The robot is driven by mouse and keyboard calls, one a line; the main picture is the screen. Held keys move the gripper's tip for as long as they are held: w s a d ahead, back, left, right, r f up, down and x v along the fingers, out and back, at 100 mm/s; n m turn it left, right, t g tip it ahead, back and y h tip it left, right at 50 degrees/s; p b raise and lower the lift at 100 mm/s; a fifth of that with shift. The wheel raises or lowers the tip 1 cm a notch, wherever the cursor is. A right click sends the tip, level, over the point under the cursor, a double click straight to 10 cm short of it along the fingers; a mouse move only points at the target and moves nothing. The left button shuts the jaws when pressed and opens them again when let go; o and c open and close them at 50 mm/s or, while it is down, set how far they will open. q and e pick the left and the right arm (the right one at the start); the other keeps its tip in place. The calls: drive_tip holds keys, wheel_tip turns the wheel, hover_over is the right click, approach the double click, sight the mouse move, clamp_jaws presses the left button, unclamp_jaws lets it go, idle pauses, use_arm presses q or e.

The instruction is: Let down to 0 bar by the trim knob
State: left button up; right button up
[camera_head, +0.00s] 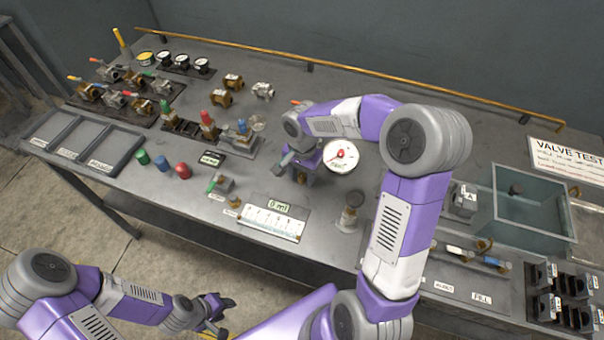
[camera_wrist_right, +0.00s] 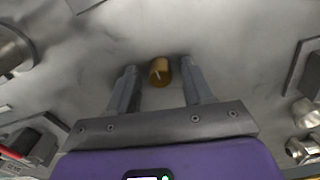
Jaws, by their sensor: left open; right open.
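A brass knob (camera_wrist_right: 160,72) with a pale mark line stands on the grey bench top in the right wrist view. The two fingers of my right gripper (camera_wrist_right: 158,84) are open, one on each side of it, with a gap on both sides. In the head view my right gripper (camera_head: 291,168) points down at the bench, and the knob there is mostly hidden by it. A round white gauge (camera_head: 341,156) with red on its dial is just right of the gripper; its reading is too small to tell. My left gripper (camera_head: 217,312) is open and empty, in front of the bench.
A scale panel (camera_head: 270,224) with a "0 ml" display lies at the front. Green, blue and red caps (camera_head: 162,162) stand left, near a divided tray (camera_head: 128,153). Several valves fill the back left. A glass tank (camera_head: 533,222) stands right. A brass rail (camera_head: 350,77) runs along the back.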

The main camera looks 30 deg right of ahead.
drive_tip(key=shift+c, duration=0.2)
clamp_jaws()
